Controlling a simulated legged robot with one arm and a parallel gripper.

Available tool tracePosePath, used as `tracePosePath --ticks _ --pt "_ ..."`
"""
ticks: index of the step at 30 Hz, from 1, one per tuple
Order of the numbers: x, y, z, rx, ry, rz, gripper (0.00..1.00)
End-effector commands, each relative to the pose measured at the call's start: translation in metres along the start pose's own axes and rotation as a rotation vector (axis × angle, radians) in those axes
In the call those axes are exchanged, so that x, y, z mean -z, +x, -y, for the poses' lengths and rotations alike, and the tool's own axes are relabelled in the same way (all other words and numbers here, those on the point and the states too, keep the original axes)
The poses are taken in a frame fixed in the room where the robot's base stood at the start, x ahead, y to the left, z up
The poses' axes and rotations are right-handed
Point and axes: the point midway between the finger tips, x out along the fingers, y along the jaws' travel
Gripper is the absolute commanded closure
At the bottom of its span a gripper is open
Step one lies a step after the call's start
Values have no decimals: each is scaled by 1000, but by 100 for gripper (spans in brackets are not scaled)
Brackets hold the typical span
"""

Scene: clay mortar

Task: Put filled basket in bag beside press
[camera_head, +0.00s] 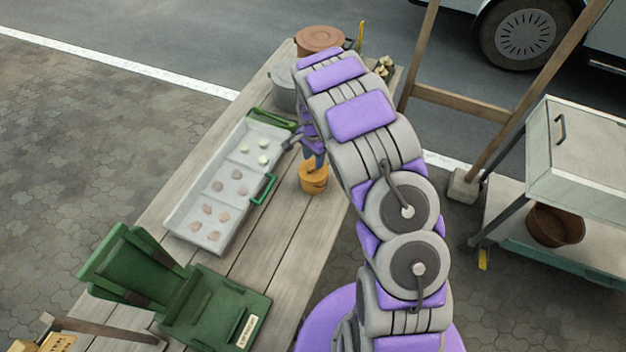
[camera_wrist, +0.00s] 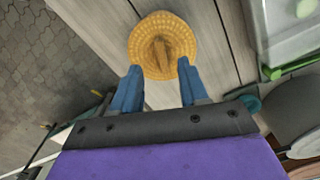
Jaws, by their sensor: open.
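A small round yellow woven basket (camera_head: 313,183) stands on the wooden table, right of the white tray. It also shows in the wrist view (camera_wrist: 163,30), with a raised ridge across its middle; I cannot tell what is inside. My gripper (camera_wrist: 158,88) is open, its two blue fingers apart at the near side of the basket. In the head view my gripper (camera_head: 315,160) is just over the basket, partly hidden by my arm. A green hinged device (camera_head: 205,310), which looks like the press, stands open at the table's near end. I cannot make out the bag clearly.
The white tray (camera_head: 190,240) holds several pale pieces and has green handles. A grey pot (camera_head: 284,84) and a brown pot (camera_head: 318,40) stand at the far end. A yellow-labelled object (camera_head: 58,343) is at the lower left. A metal cart (camera_head: 575,190) stands right.

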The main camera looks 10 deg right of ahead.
Motion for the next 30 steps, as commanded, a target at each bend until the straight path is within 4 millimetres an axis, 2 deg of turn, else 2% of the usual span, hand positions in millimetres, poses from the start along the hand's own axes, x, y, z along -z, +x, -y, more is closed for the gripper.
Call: tracePosePath --ticks 3,7,15,27,30 --pt "0 20 3 -1 0 1 56" --pt "0 36 3 0 -1 -1 56" --pt "0 41 3 1 -1 -1 56" --pt "0 41 3 0 -1 0 94" --pt "0 41 3 0 -1 0 100"
